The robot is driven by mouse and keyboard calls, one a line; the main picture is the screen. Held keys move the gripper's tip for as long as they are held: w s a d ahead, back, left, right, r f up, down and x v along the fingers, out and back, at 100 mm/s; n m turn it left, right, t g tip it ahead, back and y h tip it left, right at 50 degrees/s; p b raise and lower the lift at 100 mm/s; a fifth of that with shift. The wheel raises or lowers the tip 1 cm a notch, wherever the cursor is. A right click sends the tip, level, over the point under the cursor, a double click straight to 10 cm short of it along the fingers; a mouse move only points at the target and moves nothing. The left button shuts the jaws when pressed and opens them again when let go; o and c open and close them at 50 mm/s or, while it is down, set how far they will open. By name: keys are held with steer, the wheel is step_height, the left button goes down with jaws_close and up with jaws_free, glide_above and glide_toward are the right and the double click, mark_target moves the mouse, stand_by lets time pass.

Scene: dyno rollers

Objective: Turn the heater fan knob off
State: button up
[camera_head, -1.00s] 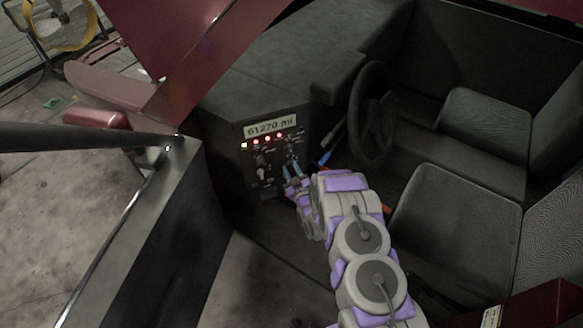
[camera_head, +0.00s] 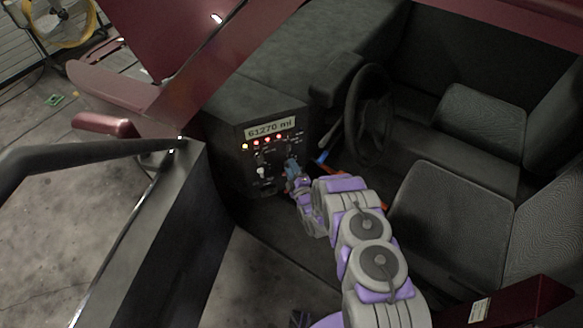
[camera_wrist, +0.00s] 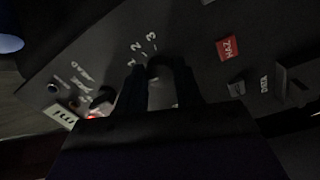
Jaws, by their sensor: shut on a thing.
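The dashboard control panel (camera_head: 262,160) shows a row of lit red and amber indicators, several knobs and a label reading "61270 mi". My gripper (camera_head: 293,170) reaches into the cab and is at the right part of this panel. In the wrist view my gripper (camera_wrist: 162,85) has its two dark fingers on either side of a dark knob (camera_wrist: 160,68), just below the painted numbers 1, 2 and 3. The fingers are shut on this knob. Much of the knob is hidden by the fingers and shadow, so its exact setting cannot be told.
A steering wheel (camera_head: 367,115) stands right of the panel, with dark seats (camera_head: 455,205) further right. The open door (camera_head: 150,225) is at left. In the wrist view a red "HAZ" label (camera_wrist: 230,47) is at right and another dark knob (camera_wrist: 103,97) at left.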

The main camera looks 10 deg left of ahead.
steer(key=shift+s+a+f+n, duration=0.15)
steer(key=shift+s+n, duration=0.05)
steer(key=shift+n, duration=0.6)
steer(key=o, duration=1)
steer(key=shift+a, duration=0.1)
steer(key=shift+o, duration=0.2)
steer(key=p+v, duration=0.5)
steer(key=v, duration=1.2)
